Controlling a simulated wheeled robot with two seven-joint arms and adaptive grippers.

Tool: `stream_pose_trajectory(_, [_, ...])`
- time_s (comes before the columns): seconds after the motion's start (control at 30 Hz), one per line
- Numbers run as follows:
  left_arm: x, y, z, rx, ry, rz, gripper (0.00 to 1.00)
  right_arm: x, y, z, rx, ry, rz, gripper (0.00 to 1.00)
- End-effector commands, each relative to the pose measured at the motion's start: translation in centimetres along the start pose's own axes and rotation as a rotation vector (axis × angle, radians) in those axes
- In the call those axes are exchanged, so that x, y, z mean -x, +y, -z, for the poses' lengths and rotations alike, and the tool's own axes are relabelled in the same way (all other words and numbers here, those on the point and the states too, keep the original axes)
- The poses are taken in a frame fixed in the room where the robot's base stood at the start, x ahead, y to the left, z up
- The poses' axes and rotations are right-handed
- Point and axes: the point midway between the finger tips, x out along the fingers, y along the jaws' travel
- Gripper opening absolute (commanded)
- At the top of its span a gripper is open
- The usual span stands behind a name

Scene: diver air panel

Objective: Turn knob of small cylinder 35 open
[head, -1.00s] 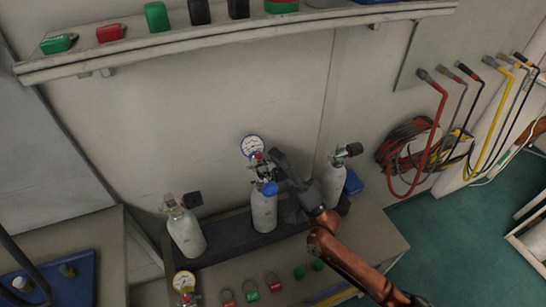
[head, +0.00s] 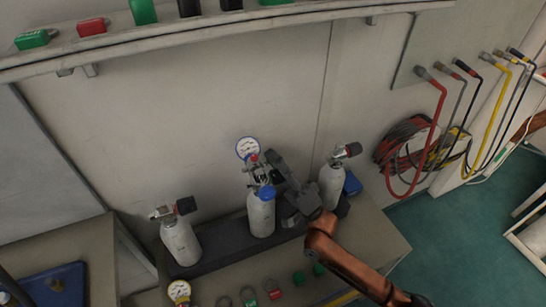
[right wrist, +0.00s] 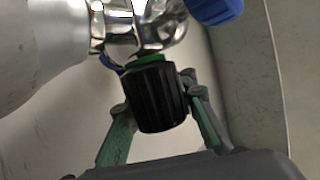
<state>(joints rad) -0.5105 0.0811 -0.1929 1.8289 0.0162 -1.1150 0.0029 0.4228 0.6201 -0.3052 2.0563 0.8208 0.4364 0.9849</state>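Three small white cylinders stand in a dark rack on the bench in the head view: a left one (head: 181,243), a middle one (head: 261,215) and a right one (head: 331,186). Their numbers are too small to read. The middle one carries a round white gauge (head: 248,148) and a blue cap (head: 266,192). My right gripper (head: 270,160) is at the valve on top of the middle cylinder. In the right wrist view its green-padded fingers close in on both sides of a black ribbed knob (right wrist: 157,98) and appear to touch it. A green ring shows at the knob's base. My left gripper is not seen.
A wall shelf (head: 330,17) with green, red and black items runs above. Colored hoses (head: 437,130) hang at the right. Red and green tags (head: 273,289) lie along the bench front. A blue tray (head: 60,284) is at the lower left.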

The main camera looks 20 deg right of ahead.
Motion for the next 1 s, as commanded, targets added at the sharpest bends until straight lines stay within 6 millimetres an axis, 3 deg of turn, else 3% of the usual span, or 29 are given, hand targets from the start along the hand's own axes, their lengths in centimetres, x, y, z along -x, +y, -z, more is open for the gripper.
stream_pose_trajectory(0.2, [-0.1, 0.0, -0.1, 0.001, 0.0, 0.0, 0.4, 0.1, 0.1, -0.1, -0.001, 0.0, -0.002, 0.33])
stream_pose_trajectory(0.57, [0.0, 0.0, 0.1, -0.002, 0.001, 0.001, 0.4, 0.6, 0.1, 0.0, 0.0, 0.0, -0.002, 0.33])
stream_pose_trajectory(1.0, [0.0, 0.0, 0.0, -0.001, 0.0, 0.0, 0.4, 8.9, 0.2, 0.0, 0.0, -0.001, -0.006, 0.33])
